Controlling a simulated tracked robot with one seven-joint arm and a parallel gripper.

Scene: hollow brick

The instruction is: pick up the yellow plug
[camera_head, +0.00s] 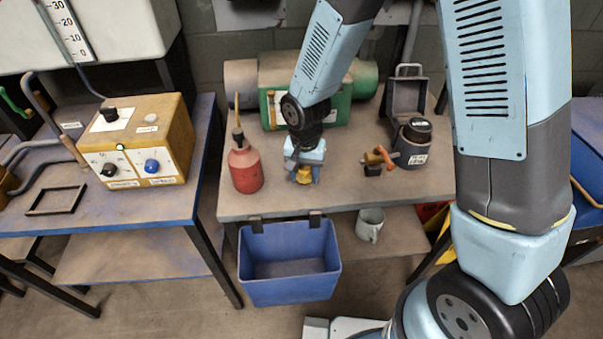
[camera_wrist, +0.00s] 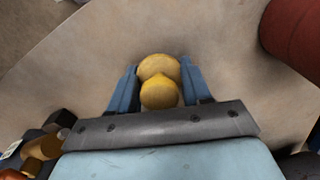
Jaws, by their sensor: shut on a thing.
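The yellow plug (camera_wrist: 160,92) shows in the wrist view between the two blue fingers of my gripper (camera_wrist: 158,84). It has two rounded parts, one behind the other. The fingers are shut on it, one on each side. In the head view my gripper (camera_head: 303,174) points down at the middle table, and the plug (camera_head: 304,174) shows as a small yellow piece at the fingers. I cannot tell whether the plug touches the tabletop. Part of it is hidden by the fingers.
A red oil can (camera_head: 245,168) stands left of my gripper. An orange-handled valve (camera_head: 379,160) and a dark open case (camera_head: 405,98) are to the right. A green machine (camera_head: 340,106) stands behind. A blue bin (camera_head: 290,262) hangs at the table's front edge (camera_head: 240,211).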

